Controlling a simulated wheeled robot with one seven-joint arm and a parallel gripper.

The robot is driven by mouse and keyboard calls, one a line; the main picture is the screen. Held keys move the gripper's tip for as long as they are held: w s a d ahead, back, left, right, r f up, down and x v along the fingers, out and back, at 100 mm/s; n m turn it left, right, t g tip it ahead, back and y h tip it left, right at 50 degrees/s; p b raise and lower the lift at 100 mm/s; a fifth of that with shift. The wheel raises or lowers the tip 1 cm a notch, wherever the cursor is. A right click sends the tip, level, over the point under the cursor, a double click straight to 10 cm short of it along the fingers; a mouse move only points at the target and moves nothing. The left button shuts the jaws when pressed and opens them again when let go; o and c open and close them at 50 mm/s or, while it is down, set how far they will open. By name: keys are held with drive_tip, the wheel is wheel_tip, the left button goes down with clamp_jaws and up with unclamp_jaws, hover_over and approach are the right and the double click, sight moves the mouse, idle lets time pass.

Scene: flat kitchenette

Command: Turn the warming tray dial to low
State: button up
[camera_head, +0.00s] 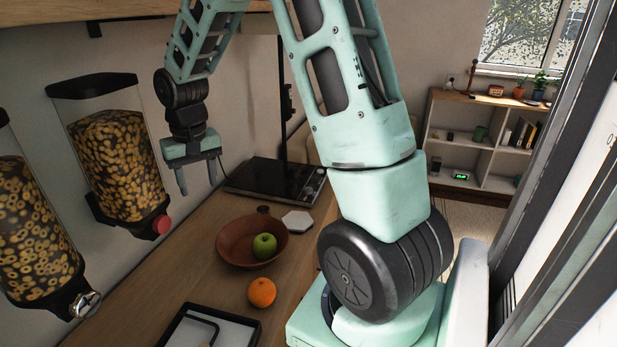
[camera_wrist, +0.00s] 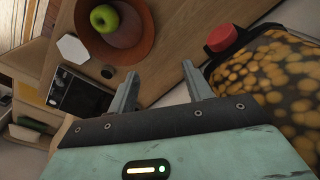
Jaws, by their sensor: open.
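The warming tray (camera_head: 270,180) is a flat black slab on the wooden counter, beyond the brown bowl. Small knobs (camera_head: 312,184) show along its right edge, too small to read a setting. My gripper (camera_head: 197,193) hangs with its fingers down, left of the tray and close to the cereal dispenser. Its two fingers are apart with nothing between them. In the wrist view my gripper (camera_wrist: 160,84) is open, and the tray (camera_wrist: 80,94) shows to its left, partly cut off by the gripper body.
The bowl (camera_head: 228,250) holds a green apple (camera_head: 264,246). An orange (camera_head: 261,292) and a white hexagonal piece (camera_head: 298,221) lie on the counter (camera_head: 185,275). Wall dispensers (camera_head: 115,165) with a red knob (camera_head: 161,224) stand on the left. A dark post (camera_head: 282,100) rises behind the tray.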

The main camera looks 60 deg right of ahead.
drive_tip(key=w+d+m, duration=0.1)
drive_tip(key=d+m, duration=0.2)
drive_tip(key=d, duration=0.9)
drive_tip(key=m+p, duration=0.2)
drive_tip(key=m, duration=0.6)
hover_over(309, 188)
wheel_tip(309, 188, down, 4)
drive_tip(key=shift+g, duration=0.4)
wheel_tip(309, 188, down, 17)
drive_tip(key=p, duration=0.4)
drive_tip(key=shift+a+p, duration=0.15)
drive_tip(key=shift+p, duration=0.2)
drive_tip(key=shift+r, duration=0.1)
drive_tip(key=c, duration=1)
